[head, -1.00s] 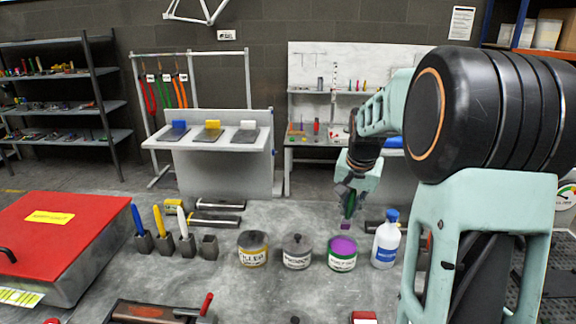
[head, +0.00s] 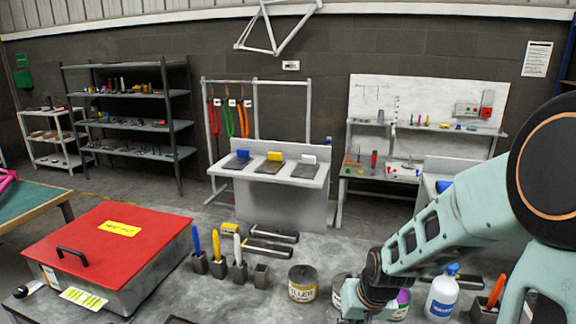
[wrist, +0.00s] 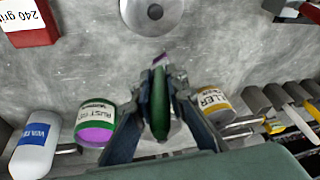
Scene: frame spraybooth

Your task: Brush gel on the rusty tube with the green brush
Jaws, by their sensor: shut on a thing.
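My gripper (wrist: 160,78) is shut on the green brush (wrist: 159,108) in the wrist view. The brush's tip (wrist: 160,60) points away from the palm and is purple, apart from anything I can make out. The jar labelled rust gel (wrist: 95,125), with a green label and purple top, stands left of my gripper in the wrist view. In the head view my arm partly covers this jar (head: 402,303), and the gripper's fingers and brush are hidden or out of frame. I cannot pick out the rusty tube in either current view.
A filler jar (head: 303,284) and a white bottle (head: 442,293) stand on the worktop. Brush holders (head: 218,268) and a red-lidded box (head: 105,240) are at left. The wrist view shows a round grey disc (wrist: 155,14) and a red 240-grit block (wrist: 30,28). Worktop between them is bare.

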